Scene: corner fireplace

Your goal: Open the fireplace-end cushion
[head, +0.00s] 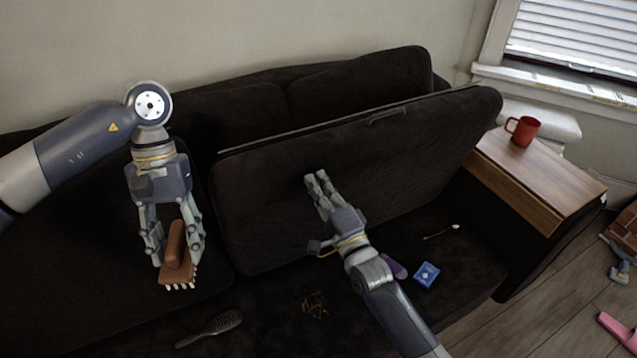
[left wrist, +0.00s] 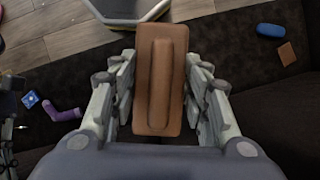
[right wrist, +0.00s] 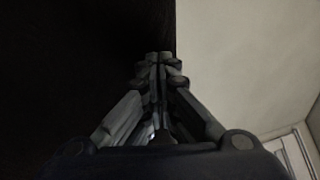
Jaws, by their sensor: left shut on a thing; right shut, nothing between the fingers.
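The fireplace-end seat cushion (head: 350,160) of the dark sofa is tilted up, leaning back toward the backrest, with a handle strap (head: 387,116) near its top edge. The seat base (head: 365,240) below it is exposed. My right gripper (head: 317,180) is shut and empty, its fingertips at the cushion's raised face; its wrist view shows the shut fingers (right wrist: 160,62) against a dark surface. My left gripper (head: 176,250) is shut on a brown brush with a wooden back and pale bristles (head: 178,262), held above the left seat; the brush also fills the left wrist view (left wrist: 160,85).
On the exposed base lie a spoon (head: 441,232), a blue box (head: 426,275), a purple sock (head: 394,267), crumbs (head: 315,305) and a hairbrush (head: 212,328). A red mug (head: 523,130) stands on the wooden armrest tray (head: 540,185). A blue case (left wrist: 270,30) and brown square (left wrist: 286,53) lie on the sofa.

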